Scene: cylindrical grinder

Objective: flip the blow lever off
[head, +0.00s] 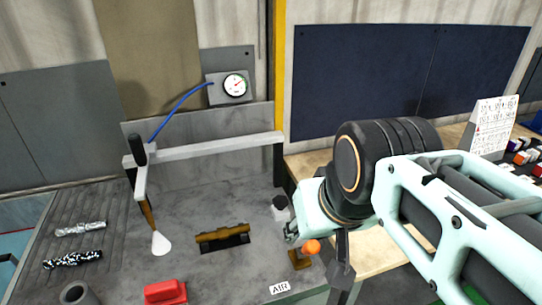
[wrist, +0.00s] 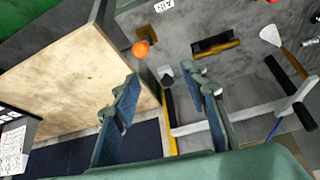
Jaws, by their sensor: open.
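An orange ball knob (head: 312,247) on a small brass base (head: 299,261) sits by the label AIR (head: 279,288) at the bench's right edge; I take it to be the blow lever. The orange ball (wrist: 141,48) also shows in the wrist view, beyond my fingertips and a little left of the middle of the gap. My gripper (wrist: 160,77) is open and empty, its two fingers well apart. In the head view part of it overlaps the knob area, so the lever's stem is mostly hidden. I cannot tell the exact distance from fingers to knob.
A grey-and-black knob (head: 281,208) stands behind the lever. A wooden table (head: 376,256) lies right.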

